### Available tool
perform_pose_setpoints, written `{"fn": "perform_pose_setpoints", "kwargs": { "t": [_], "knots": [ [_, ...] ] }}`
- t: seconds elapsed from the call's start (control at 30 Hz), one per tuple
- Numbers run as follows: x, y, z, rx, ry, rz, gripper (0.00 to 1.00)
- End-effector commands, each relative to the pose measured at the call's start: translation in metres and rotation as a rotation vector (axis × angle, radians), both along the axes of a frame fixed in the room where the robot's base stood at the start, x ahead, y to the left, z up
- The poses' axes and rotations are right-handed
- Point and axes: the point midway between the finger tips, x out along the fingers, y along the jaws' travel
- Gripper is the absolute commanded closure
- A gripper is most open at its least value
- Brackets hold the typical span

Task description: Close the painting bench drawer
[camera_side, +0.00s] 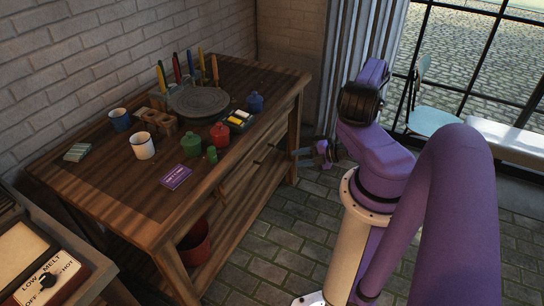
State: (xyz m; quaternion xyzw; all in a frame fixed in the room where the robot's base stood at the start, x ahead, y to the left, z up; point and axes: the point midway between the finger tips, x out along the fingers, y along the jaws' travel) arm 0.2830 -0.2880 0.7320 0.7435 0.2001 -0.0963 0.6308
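The wooden painting bench (110,195) stands along the brick wall. Its drawer front (238,184) is on the long side under the top, facing the floor and my arm. The drawer front is dim and seen at a steep angle, so I cannot tell how far out it stands. My gripper (306,158) appears small and dark just right of the bench's far right leg, partly behind my purple arm. It looks apart from the drawer front. Its fingers are too small and dark to tell open from shut.
On the bench top are a grey round plate (199,101), a white mug (142,146), a blue mug (119,119), paint jars (220,135) and upright brushes. A red bucket (195,243) stands below. A pale blue chair (432,119) is at right. Paved floor before the bench is clear.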

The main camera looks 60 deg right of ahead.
Motion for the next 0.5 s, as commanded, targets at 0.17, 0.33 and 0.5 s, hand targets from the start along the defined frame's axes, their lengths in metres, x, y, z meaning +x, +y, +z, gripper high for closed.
{"fn": "perform_pose_setpoints", "kwargs": {
  "t": [0.17, 0.33, 0.5],
  "knots": [
    [-0.03, -0.014, -0.015, -0.115, -0.156, -0.093, 0.62],
    [-0.04, -0.018, -0.018, -0.172, -0.214, -0.128, 0.62],
    [-0.029, -0.018, -0.021, -0.178, -0.219, -0.127, 0.62]
  ]
}}
